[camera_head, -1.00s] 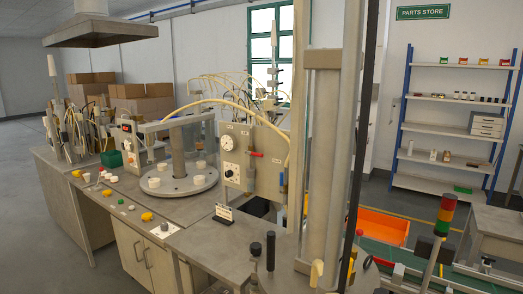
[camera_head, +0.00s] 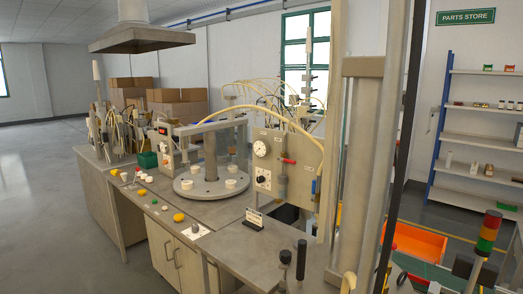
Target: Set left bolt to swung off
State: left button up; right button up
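I cannot pick out a left bolt with certainty. Two upright black-topped posts (camera_head: 301,259) stand close together at the front of the bench, left of a tall grey metal column (camera_head: 372,170). The left post has a round knob, the right one is a plain black cylinder; whether either is the bolt I cannot tell. A round grey plate (camera_head: 211,194) with several white round pieces sits farther back on the bench. Neither of my grippers is in view.
An orange bin (camera_head: 415,243) and a signal light (camera_head: 487,232) are at the right. Open floor (camera_head: 40,200) lies at the left.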

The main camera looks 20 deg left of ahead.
aim_at(285, 256)
jog(key=i+j+z, duration=0.1)
jog(key=j+z, duration=0.15)
jog(key=j, duration=0.5)
jog(key=j+z, duration=0.2)
jog(key=j, duration=0.55)
jog(key=i, duration=0.05)
